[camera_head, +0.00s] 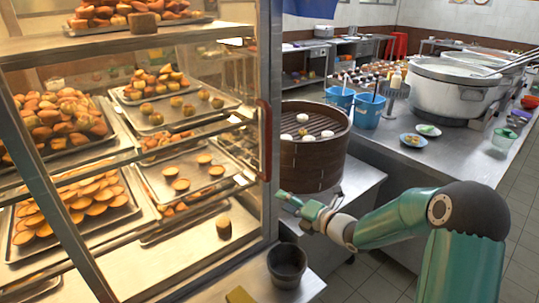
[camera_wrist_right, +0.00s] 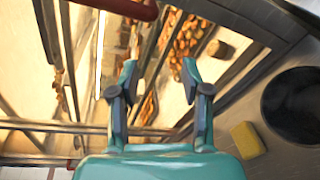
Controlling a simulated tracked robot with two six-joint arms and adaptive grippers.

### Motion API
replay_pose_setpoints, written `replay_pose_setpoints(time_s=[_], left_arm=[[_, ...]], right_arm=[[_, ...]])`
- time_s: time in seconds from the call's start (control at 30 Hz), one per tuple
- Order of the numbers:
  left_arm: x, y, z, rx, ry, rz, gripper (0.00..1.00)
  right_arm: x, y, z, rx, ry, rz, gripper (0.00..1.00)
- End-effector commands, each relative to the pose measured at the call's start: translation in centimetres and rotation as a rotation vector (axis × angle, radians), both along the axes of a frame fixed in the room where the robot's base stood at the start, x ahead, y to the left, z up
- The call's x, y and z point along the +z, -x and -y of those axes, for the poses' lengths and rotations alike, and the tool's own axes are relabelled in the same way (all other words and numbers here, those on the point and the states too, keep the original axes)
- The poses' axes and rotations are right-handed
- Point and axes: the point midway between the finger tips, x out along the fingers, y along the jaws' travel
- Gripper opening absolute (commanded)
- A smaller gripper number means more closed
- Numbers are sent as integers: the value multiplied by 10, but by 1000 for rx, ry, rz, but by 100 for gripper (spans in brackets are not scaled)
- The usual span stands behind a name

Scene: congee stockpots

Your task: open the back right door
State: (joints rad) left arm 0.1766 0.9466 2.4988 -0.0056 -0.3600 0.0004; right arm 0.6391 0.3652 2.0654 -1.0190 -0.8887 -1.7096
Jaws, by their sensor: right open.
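The display cabinet stands at the left of the head view. A red upright handle (camera_head: 264,140) is on its metal door frame (camera_head: 271,60) at the right edge. I cannot tell whether this door is fully closed. My right gripper (camera_head: 283,197) is just below and to the right of the handle, apart from it. In the right wrist view my right gripper (camera_wrist_right: 158,70) has its two fingers spread with nothing between them. The red handle (camera_wrist_right: 125,8) crosses the top of that view, beyond the fingertips. My left gripper is not in view.
Trays of pastries (camera_head: 185,178) fill the cabinet shelves. A dark bowl (camera_head: 287,265) and a yellow sponge (camera_head: 240,296) lie near the cabinet's foot. A bamboo steamer (camera_head: 313,155) stands behind my right gripper. Blue buckets (camera_head: 369,111) and stockpots (camera_head: 452,92) stand on the counter at right.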

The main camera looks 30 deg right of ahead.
Motion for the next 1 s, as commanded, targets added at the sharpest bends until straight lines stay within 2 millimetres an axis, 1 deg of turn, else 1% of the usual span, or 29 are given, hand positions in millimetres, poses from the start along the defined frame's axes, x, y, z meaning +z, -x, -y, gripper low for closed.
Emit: replay_pose_setpoints(time_s=[0.03, 0.1, 0.2, 0.3, 0.43, 0.57, 0.67, 0.77, 1.0], left_arm=[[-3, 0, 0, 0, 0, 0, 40], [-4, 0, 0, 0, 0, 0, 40], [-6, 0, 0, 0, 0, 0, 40], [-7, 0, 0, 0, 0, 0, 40], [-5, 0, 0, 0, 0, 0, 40], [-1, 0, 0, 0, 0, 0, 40], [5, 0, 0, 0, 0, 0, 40], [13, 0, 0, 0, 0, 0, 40], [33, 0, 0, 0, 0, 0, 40]], right_arm=[[31, 7, 21, 28, 205, 96, 48], [66, 19, 36, 76, 478, 201, 48], [101, 35, 49, 129, 788, 307, 48], [122, 48, 55, 164, 991, 368, 48], [132, 52, 55, 189, 1108, 402, 48], [134, 43, 52, 194, 1122, 409, 48], [134, 28, 47, 195, 1119, 408, 48], [135, 10, 42, 195, 1116, 407, 48], [135, -41, 27, 194, 1115, 406, 48]])
